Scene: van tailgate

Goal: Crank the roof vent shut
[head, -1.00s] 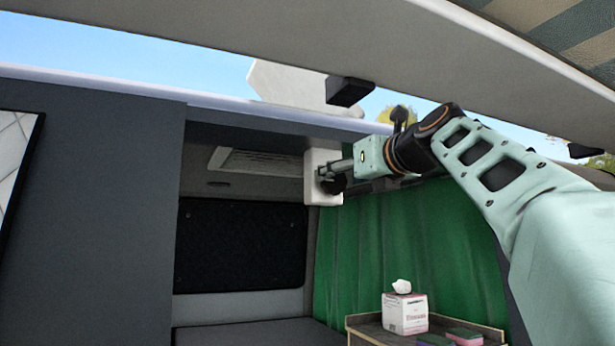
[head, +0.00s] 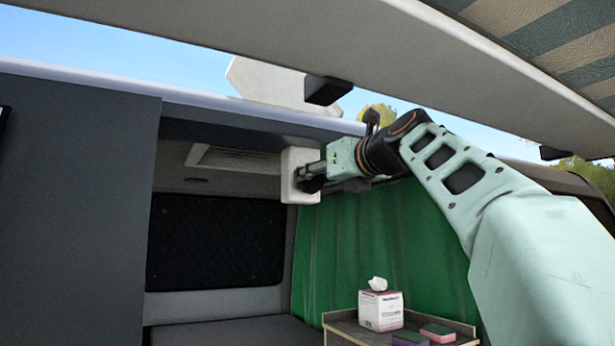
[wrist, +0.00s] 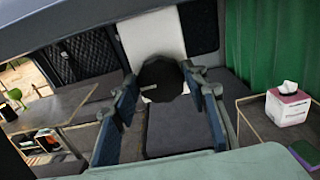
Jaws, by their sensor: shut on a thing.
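A white box (head: 298,160) hangs at the van's rear ceiling edge in the head view; its white face (wrist: 150,38) shows in the wrist view. A round black knob (wrist: 161,80) sits on it. My gripper (head: 309,178) is at the box, and in the wrist view its fingers (wrist: 168,88) stand on either side of the knob, shut on it. A pale raised panel (head: 268,82), seemingly the vent lid, stands tilted up above the roof edge. The knob is mostly hidden by my gripper in the head view.
A ceiling grille (head: 235,160) lies left of the box. A green curtain (head: 400,235) hangs below my arm. A tissue box (head: 381,309) and sponges stand on a wooden tray-like shelf (head: 340,328). The open tailgate (head: 470,75) hangs overhead.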

